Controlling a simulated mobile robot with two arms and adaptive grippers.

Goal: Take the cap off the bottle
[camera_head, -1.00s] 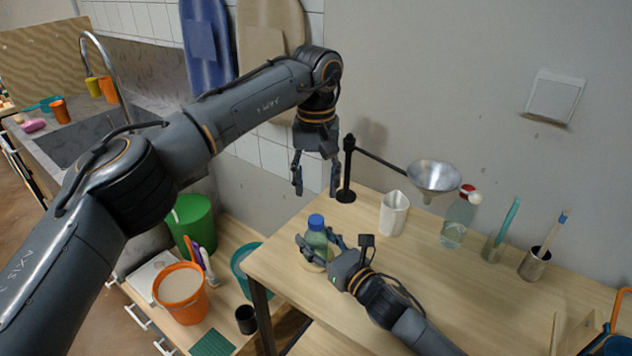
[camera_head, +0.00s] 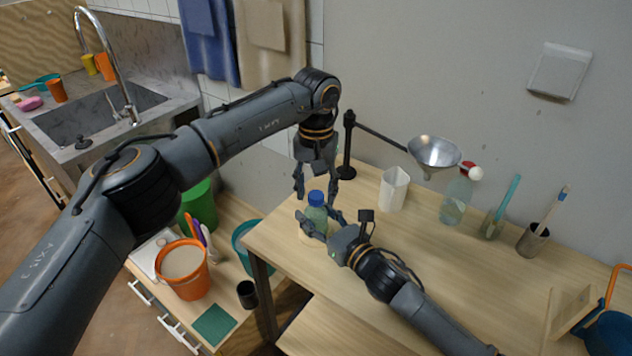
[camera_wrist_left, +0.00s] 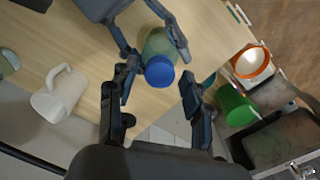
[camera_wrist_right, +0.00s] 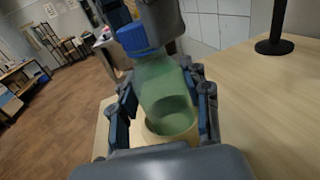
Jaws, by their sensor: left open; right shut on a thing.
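In the left wrist view the cap (camera_wrist_left: 159,71) lies between and a little beyond the open fingers. I cannot tell whether they touch it.
A funnel (camera_head: 434,152) on a black stand (camera_head: 347,150) rises behind the bottle. An orange bucket (camera_head: 184,268) stands lower left. The table's front middle is clear.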

